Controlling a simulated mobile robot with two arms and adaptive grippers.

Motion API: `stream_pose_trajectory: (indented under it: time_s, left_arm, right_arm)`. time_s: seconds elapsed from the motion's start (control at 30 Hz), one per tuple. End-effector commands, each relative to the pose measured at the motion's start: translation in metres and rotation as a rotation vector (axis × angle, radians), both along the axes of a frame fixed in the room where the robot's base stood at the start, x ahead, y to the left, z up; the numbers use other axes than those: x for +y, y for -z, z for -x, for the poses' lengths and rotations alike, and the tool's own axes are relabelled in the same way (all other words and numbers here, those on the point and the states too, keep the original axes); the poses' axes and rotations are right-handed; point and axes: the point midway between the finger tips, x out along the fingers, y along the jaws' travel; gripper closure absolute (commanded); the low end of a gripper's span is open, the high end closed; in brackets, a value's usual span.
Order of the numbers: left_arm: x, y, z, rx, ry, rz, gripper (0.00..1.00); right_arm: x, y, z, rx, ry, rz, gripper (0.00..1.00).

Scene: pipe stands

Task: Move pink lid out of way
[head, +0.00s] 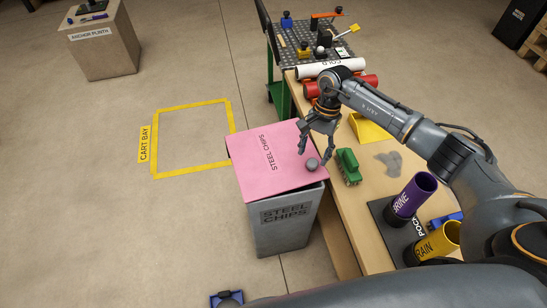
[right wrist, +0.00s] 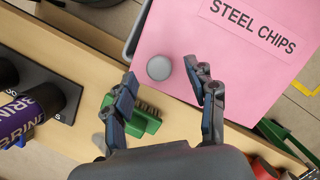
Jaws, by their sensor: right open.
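The pink lid (head: 272,158) labelled STEEL CHIPS lies on top of a grey bin (head: 283,222) with the same label. A round grey knob (head: 312,164) sits near the lid's edge on the workbench side. My right gripper (head: 315,152) is open over that edge, with its fingers just above the knob. In the right wrist view, the lid (right wrist: 215,65) fills the upper right, and the knob (right wrist: 159,68) shows beyond and between the spread fingertips (right wrist: 160,80). Nothing is between the fingers. My left gripper is not in view.
A green brush (head: 348,166) lies on the wooden bench beside the bin. Purple (head: 412,195) and yellow (head: 437,240) pipes stand on the near bench. White (head: 330,68) and red pipes lie farther back. The floor left of the bin, with a yellow-taped square (head: 193,137), is clear.

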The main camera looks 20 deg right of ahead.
Motion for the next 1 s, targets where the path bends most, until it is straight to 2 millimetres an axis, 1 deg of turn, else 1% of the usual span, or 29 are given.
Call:
stream_pose_trajectory:
  time_s: [0.03,0.5,1.0]
  left_arm:
    - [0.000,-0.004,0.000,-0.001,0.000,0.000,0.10]
    - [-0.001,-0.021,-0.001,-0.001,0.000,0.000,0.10]
    - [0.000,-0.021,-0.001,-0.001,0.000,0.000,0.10]
  right_arm:
    - [0.000,-0.007,0.000,-0.001,0.000,0.001,0.43]
    - [-0.001,-0.042,0.000,0.000,0.001,0.002,0.43]
    - [0.000,-0.043,0.000,0.000,0.000,0.000,0.43]
